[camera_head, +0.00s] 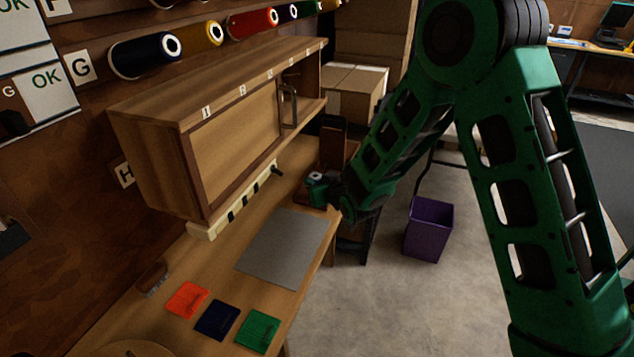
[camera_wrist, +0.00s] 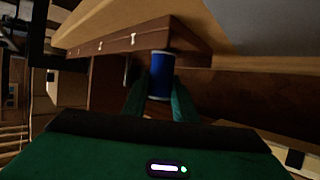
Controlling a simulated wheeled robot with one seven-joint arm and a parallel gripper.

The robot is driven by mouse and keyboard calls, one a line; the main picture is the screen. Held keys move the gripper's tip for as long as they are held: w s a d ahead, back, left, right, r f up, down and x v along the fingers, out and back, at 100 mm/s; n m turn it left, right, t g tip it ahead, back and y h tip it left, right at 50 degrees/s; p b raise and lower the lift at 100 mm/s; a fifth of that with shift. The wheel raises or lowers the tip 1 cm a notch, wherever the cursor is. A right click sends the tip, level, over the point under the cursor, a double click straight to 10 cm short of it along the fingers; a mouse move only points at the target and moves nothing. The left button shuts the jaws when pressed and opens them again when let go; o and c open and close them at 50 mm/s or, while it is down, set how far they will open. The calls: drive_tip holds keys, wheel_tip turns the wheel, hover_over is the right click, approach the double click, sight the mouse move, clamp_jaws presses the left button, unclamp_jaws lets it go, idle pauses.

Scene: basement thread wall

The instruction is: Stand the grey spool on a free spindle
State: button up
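My gripper (camera_head: 318,188) is at the far end of the wooden workbench, beside a brown wooden box. In the wrist view its two green fingers (camera_wrist: 161,92) flank a blue spool (camera_wrist: 160,70). The spool fills the gap between them, but I cannot tell whether the fingers press on it. No spool that I can make out as grey shows in either view. On the wall, spools sit sideways in a row: a dark one (camera_head: 146,54), a yellow one (camera_head: 200,35), a red one (camera_head: 252,22) and several smaller ones beyond. No bare spindle is clearly visible.
A wooden cabinet (camera_head: 236,142) hangs over the bench. A grey mat (camera_head: 285,247) and orange (camera_head: 187,299), navy (camera_head: 217,320) and green (camera_head: 258,330) squares lie on the bench. A purple bin (camera_head: 428,230) stands on the floor.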

drive_tip(key=o, duration=0.4)
drive_tip(key=shift+o, duration=0.2)
drive_tip(key=shift+s, duration=0.1)
drive_tip(key=v, duration=1)
drive_tip(key=s+d+r+m+g+h, duration=0.1)
drive_tip(key=s+d+m+g+h, duration=0.15)
drive_tip(key=d, duration=0.75)
drive_tip(key=s+d+r+m+g+h, duration=0.1)
drive_tip(key=s+d+r+h, duration=0.15)
drive_tip(key=d, duration=0.75)
drive_tip(key=s+d+r+m+g+h, duration=0.15)
drive_tip(key=s+d, duration=0.25)
drive_tip(key=d, duration=0.7)
drive_tip(key=s+d+r+m+g, duration=0.2)
drive_tip(key=s+d+m+g, duration=0.1)
drive_tip(key=s, duration=1.1)
drive_tip(key=s+d+r+m+g, duration=0.2)
drive_tip(key=s+d+m+g, duration=0.1)
drive_tip(key=s, duration=1.1)
drive_tip(key=shift+s+d+g+y, duration=0.3)
drive_tip(key=shift+d+g+y, duration=0.15)
drive_tip(key=shift+d+g, duration=0.4)
